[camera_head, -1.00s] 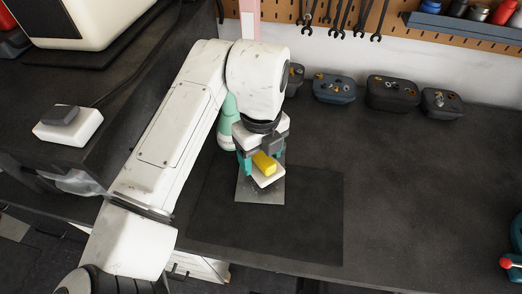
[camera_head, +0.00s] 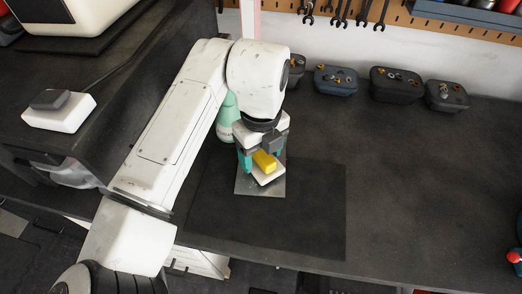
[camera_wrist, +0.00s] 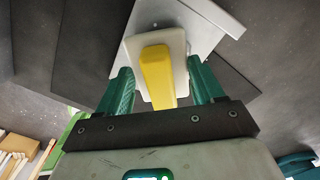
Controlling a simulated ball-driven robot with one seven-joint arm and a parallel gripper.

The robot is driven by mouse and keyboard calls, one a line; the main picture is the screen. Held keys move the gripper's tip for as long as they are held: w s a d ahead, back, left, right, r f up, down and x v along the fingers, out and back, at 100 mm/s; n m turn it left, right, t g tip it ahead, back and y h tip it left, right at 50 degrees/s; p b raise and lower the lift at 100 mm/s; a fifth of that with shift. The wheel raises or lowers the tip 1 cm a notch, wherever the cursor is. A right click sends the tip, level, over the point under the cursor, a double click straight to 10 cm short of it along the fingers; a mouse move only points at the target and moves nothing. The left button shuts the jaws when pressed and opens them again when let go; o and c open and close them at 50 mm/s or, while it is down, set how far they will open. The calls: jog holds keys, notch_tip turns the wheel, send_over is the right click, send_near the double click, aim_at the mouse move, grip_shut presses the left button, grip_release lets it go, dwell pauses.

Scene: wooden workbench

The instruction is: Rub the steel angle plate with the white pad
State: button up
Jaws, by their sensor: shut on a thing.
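The white pad (camera_head: 268,178) has a yellow grip block (camera_head: 264,161) on top. My gripper (camera_head: 263,163) is shut on it, with a teal finger on either side. The steel angle plate (camera_head: 245,188) lies flat under the pad on the dark mat, and its near part shows. The pad appears to be down on the plate near its front edge; exact contact is hard to tell. The wrist view also shows the pad (camera_wrist: 176,47), the yellow block (camera_wrist: 157,75) and the grey plate (camera_wrist: 205,30) beyond them. My gripper hides the plate's far part.
A green-and-white bottle (camera_head: 228,118) stands just behind my gripper, near my arm. Several dark bins (camera_head: 336,80) of small parts line the back wall. A white block with a grey top (camera_head: 58,112) sits at the left. The bench right of the mat (camera_head: 315,215) is clear.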

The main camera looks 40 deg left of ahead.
jog(key=shift+f+b, duration=0.4)
jog(key=shift+f, duration=0.55)
jog(key=shift+w, duration=0.1)
jog(key=shift+w+a+r+b, duration=0.15)
jog(key=shift+w+a+b, duration=0.4)
jog(key=shift+w+a, duration=0.85)
jog(key=shift+w+d, duration=0.1)
jog(key=shift+d, duration=0.05)
jog(key=shift+p, duration=0.3)
jog(key=shift+d, duration=0.1)
jog(key=s+d+p, duration=0.1)
jog(key=s+p, duration=0.1)
jog(key=shift+s+d+p, duration=0.2)
jog(key=shift+d+p, duration=0.15)
jog(key=shift+p, duration=0.05)
jog(key=shift+s+d, duration=0.3)
jog(key=shift+s, duration=0.1)
jog(key=shift+r+p, duration=0.1)
jog(key=shift+p, duration=0.2)
